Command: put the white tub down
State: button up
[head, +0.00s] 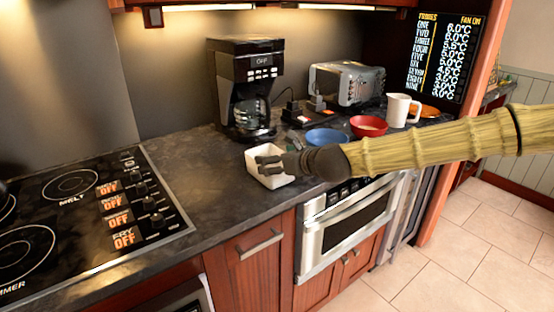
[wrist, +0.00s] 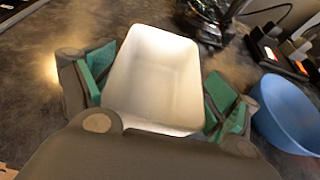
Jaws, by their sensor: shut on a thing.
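The white tub (head: 262,162) is a squarish open container at the counter's front part, in front of the coffee maker. In the wrist view the tub (wrist: 155,75) is in the middle, looks empty inside and sits between the two green-padded fingers. My gripper (head: 270,165) is shut on the tub; in the wrist view the gripper (wrist: 160,95) has a finger on each side of it. Whether the tub's base touches the counter cannot be told.
A blue bowl (head: 327,138) stands close to the right of the tub, with a red bowl (head: 368,126) and a white mug (head: 400,110) beyond. The coffee maker (head: 245,85) is behind. Counter (head: 205,175) to the left is clear up to the stovetop (head: 80,210).

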jog(key=shift+f, duration=0.15)
jog(key=o, duration=0.9)
jog(key=shift+c, duration=0.2)
jog(key=shift+s+d+r, duration=0.15)
jog(key=shift+r, duration=0.1)
jog(key=v, duration=1.1)
jog(key=shift+s+d, duration=0.15)
jog(key=shift+s, duration=0.1)
jog(key=shift+r, duration=0.15)
